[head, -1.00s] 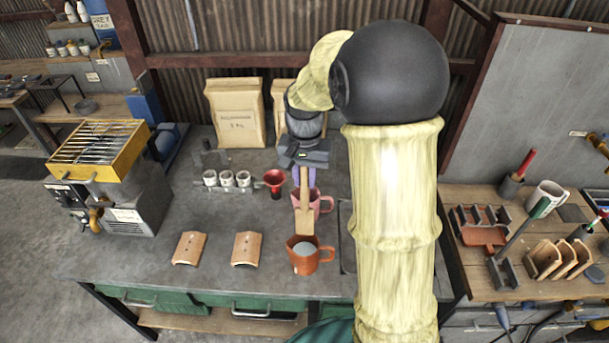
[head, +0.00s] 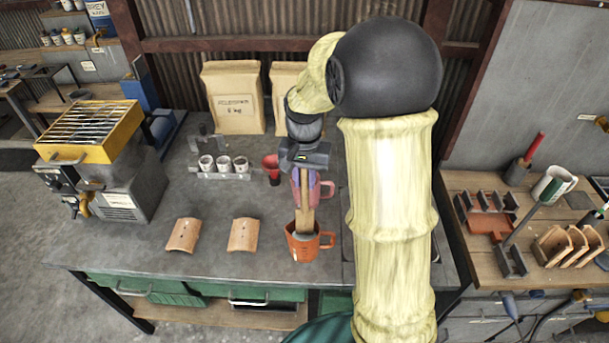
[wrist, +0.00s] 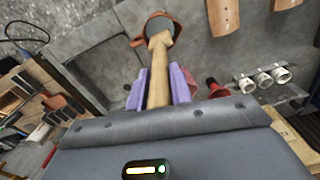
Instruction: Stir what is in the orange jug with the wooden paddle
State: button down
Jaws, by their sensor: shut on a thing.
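The orange jug (head: 309,247) stands on the grey bench near its front edge, handle to the right. It also shows at the top of the wrist view (wrist: 157,17), with grey contents inside. My gripper (head: 305,180) is above and behind the jug, shut on the wooden paddle (head: 305,208). The paddle points down, and its lower end is inside the jug's mouth. In the wrist view the paddle (wrist: 158,75) runs from between the purple finger pads (wrist: 180,83) to the jug. How deep its tip sits is hidden.
Several white cups (head: 223,164) sit in a rack to the left. Two curved tiles (head: 243,235) lie left of the jug. Paper bags (head: 234,97) stand at the back.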

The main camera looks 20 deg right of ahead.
aim_at(305, 198)
jog(key=shift+f+b, duration=2.4)
jog(key=shift+f, duration=1.5)
jog(key=shift+w, duration=0.1)
